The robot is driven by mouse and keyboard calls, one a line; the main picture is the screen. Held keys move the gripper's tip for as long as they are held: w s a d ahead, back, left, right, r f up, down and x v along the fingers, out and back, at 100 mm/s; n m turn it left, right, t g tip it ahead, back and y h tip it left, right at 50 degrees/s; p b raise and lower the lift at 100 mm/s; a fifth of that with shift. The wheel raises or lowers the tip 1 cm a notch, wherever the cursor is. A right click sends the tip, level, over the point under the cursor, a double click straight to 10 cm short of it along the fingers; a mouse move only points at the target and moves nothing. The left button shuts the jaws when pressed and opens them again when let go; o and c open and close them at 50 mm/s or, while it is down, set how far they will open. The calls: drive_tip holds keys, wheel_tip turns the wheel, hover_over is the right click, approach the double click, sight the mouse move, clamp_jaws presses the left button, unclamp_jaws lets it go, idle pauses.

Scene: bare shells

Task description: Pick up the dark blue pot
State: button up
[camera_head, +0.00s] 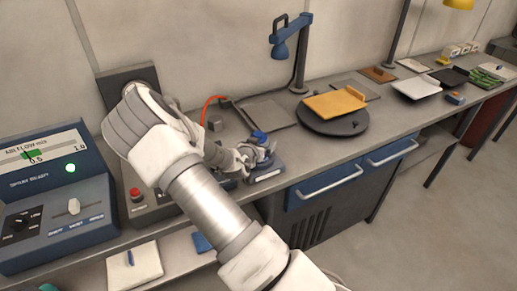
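A small dark blue object (268,167) with a pale label on its front stands near the front edge of the bench. It looks like the dark blue pot, but it is small and partly covered. A brighter blue piece (259,136) shows just above it. My gripper (246,157) is right at this object, overlapping its left and upper side. The fingers are small and partly hidden, so I cannot tell if they are open or shut, or if they touch it.
A blue instrument with a green lamp (70,168) stands at left. A round dark turntable (333,118) with an orange tray (335,102) is to the right, behind it a blue lamp (280,50). Blue drawers (325,185) sit below the bench. Papers lie on a lower shelf.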

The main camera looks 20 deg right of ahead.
drive_tip(key=c, duration=1.2)
drive_tip(key=shift+c, duration=0.5)
drive_tip(key=shift+r, duration=0.1)
